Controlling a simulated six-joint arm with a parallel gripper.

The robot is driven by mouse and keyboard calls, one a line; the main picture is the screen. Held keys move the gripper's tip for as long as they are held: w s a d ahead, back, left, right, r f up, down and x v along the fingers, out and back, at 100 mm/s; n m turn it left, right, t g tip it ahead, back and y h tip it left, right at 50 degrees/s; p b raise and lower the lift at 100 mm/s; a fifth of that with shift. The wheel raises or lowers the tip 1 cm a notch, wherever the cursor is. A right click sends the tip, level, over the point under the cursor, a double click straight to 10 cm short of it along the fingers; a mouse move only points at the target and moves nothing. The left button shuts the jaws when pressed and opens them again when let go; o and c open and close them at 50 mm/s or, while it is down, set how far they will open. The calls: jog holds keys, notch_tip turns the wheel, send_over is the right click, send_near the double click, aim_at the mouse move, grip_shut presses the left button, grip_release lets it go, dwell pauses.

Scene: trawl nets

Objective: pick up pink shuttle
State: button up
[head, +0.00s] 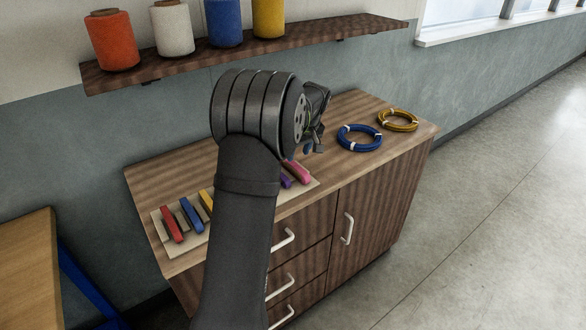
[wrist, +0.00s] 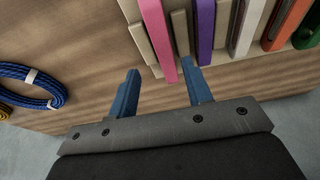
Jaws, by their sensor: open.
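The pink shuttle (head: 301,172) lies at the right end of a pale rack (head: 312,184) on the wooden cabinet top, partly hidden by my arm in the head view. In the wrist view the pink shuttle (wrist: 157,36) runs down from the top edge, and its near end shows between my blue fingertips. My gripper (wrist: 161,72) is open and empty, with one finger on each side of that end in the picture. The height gap cannot be told. In the head view my gripper (head: 312,148) is above the cabinet top, just beyond the pink shuttle.
A purple shuttle (wrist: 206,30) lies close beside the pink one, with several other shuttles further along. Blue rope (head: 359,138) and yellow rope (head: 398,120) coils lie to the right on the cabinet top. A shelf (head: 180,63) with several spools hangs on the wall behind.

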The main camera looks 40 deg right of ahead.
aim_at(295, 169)
jog(key=shift+a+x, duration=0.15)
jog(key=shift+x, duration=1.3)
jog(key=shift+a+x, duration=0.15)
jog(key=shift+x, duration=1.25)
jog(key=shift+w, duration=0.1)
grip_shut()
